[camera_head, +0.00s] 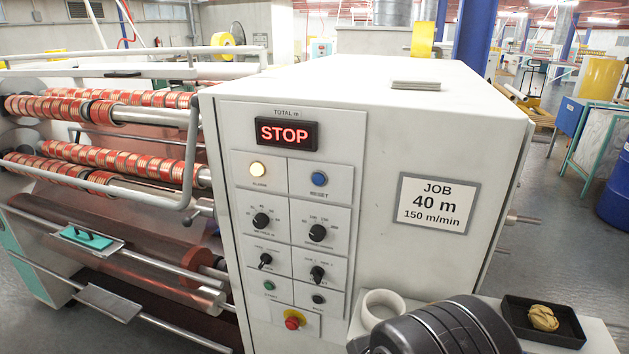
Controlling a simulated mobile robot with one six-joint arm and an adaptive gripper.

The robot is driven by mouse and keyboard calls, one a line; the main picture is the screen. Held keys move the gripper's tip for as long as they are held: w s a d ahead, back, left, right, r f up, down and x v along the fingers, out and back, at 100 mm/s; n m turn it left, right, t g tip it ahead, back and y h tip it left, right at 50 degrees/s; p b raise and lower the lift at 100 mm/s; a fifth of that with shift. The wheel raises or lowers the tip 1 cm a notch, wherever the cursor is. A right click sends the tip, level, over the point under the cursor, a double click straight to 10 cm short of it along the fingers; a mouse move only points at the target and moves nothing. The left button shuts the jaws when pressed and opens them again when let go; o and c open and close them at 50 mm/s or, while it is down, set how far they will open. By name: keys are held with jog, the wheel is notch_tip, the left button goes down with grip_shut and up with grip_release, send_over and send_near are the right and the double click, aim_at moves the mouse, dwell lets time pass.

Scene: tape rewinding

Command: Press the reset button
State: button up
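The reset button (319,179) is a round blue button on the grey control panel, with a RESET label under it. It sits at the upper right of the panel, below the red STOP display (285,133). To its left, a pale yellow lamp (258,169) marked ALARM is lit. Nothing covers the reset button. A dark, rounded part of my own arm shows at the bottom edge, below and to the right of the panel and apart from the button. My gripper's fingers are not visible.
The panel also holds several black knobs (261,220), a green button (269,286) and a red emergency stop (292,323). A white shelf (600,335) at lower right carries a white roll (382,300) and a black tray (567,332). Rollers with red tape (70,107) lie left.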

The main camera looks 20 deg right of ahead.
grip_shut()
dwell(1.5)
